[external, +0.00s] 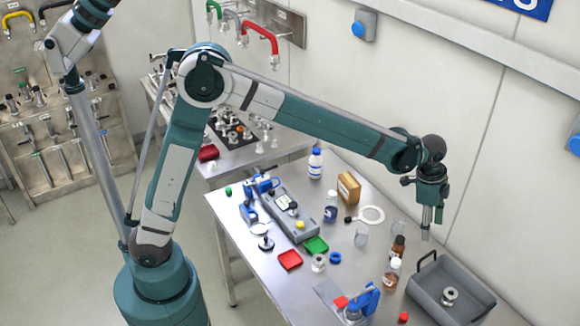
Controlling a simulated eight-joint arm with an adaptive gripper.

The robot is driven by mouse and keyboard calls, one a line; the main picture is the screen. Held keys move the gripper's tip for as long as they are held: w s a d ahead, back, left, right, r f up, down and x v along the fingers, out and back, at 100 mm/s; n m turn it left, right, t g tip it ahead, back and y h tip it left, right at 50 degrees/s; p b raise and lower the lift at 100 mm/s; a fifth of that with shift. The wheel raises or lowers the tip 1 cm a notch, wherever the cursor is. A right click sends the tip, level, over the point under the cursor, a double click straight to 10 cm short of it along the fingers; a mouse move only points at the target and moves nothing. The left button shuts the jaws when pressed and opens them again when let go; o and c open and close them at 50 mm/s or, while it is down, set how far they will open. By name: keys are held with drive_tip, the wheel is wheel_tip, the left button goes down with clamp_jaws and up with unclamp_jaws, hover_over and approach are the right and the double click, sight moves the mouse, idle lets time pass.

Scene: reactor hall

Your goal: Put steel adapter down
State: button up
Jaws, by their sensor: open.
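My gripper (431,232) hangs from the arm's end at the right, pointing down. It is open with nothing seen between its fingers, above the back left part of the grey tray's area. A round, flanged steel piece (450,296), which looks like the steel adapter, rests inside the grey tray (426,306), below and to the right of my gripper and apart from it. Another small steel flanged piece (319,263) stands on the table near the middle. The picture is too small to tell for certain which one is the adapter.
The steel table (285,285) also holds brown bottles (392,270), clear beakers (361,237), a white ring (371,215), a cardboard box (348,188), a grey instrument (290,215), red (290,260) and green (316,245) dishes, and a blue clamp device (363,300). The wall stands close behind.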

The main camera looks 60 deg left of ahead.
drive_tip(key=s+a+r+n+t, duration=0.1)
drive_tip(key=s+a+r+n, duration=0.2)
drive_tip(key=s+a+r, duration=0.65)
drive_tip(key=s+a+r+n+t, duration=0.25)
drive_tip(key=s+a, duration=0.45)
drive_tip(key=a, duration=0.7)
drive_tip(key=s+a+f+n+t+y, duration=0.1)
drive_tip(key=s+a+f+n, duration=0.2)
drive_tip(key=s+a, duration=0.4)
drive_tip(key=s+a+f+n+t, duration=0.1)
drive_tip(key=s+a+f+n, duration=0.2)
drive_tip(key=s+a, duration=0.5)
drive_tip(key=shift+s+a+f+n+y, duration=0.2)
drive_tip(key=shift+s+n+y, duration=0.3)
drive_tip(key=shift+s, duration=2.95)
drive_tip(key=shift+f, duration=0.1)
wheel_tip(320, 180, down, 23)
drive_tip(key=b, duration=2.3)
